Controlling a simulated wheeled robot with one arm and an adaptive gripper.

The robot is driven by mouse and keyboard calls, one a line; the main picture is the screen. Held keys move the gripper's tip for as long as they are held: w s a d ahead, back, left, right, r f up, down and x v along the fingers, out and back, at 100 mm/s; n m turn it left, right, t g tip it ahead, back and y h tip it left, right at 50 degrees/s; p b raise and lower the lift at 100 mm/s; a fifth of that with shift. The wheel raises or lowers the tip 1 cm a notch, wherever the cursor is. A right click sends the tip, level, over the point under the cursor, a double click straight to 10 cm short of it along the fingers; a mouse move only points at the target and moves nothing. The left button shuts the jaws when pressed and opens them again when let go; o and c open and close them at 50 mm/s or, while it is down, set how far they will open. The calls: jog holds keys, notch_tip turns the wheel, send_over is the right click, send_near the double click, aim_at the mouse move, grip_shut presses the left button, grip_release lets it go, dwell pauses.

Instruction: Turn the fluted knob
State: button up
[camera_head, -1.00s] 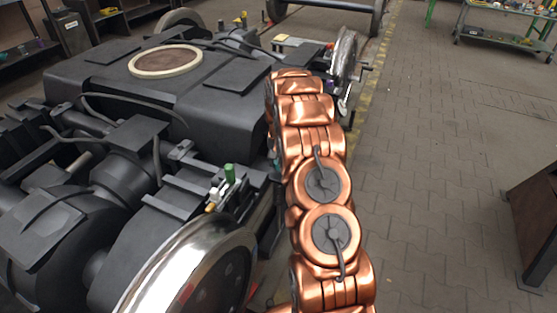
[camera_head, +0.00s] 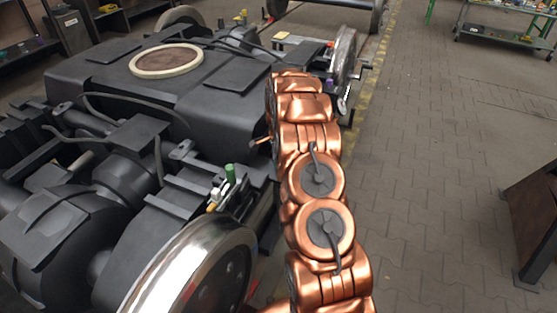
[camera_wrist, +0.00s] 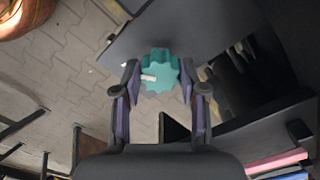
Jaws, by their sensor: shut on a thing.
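The fluted knob (camera_wrist: 160,72) is teal with a toothed rim and a white mark on its face, in the upper middle of the wrist view. My gripper (camera_wrist: 160,80) has one purple-padded finger on each side of the knob, and its jaws are shut on it. In the head view my copper arm covers the gripper and the knob, so neither shows there.
The dark bogie frame (camera_head: 190,90) fills the left of the head view, with a shiny wheel (camera_head: 190,270) in front and another wheel (camera_head: 343,65) behind. A green fitting (camera_head: 230,174) stands upright near my arm.

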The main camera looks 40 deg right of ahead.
jog(key=m+p, duration=0.1)
jog(key=m, duration=0.3)
jog(key=shift+r, duration=0.1)
jog(key=shift+m, duration=1.6)
jog(key=shift+p, duration=0.3)
jog(key=o, duration=1.1)
jog(key=shift+o, duration=0.2)
notch_tip(320, 180, up, 12)
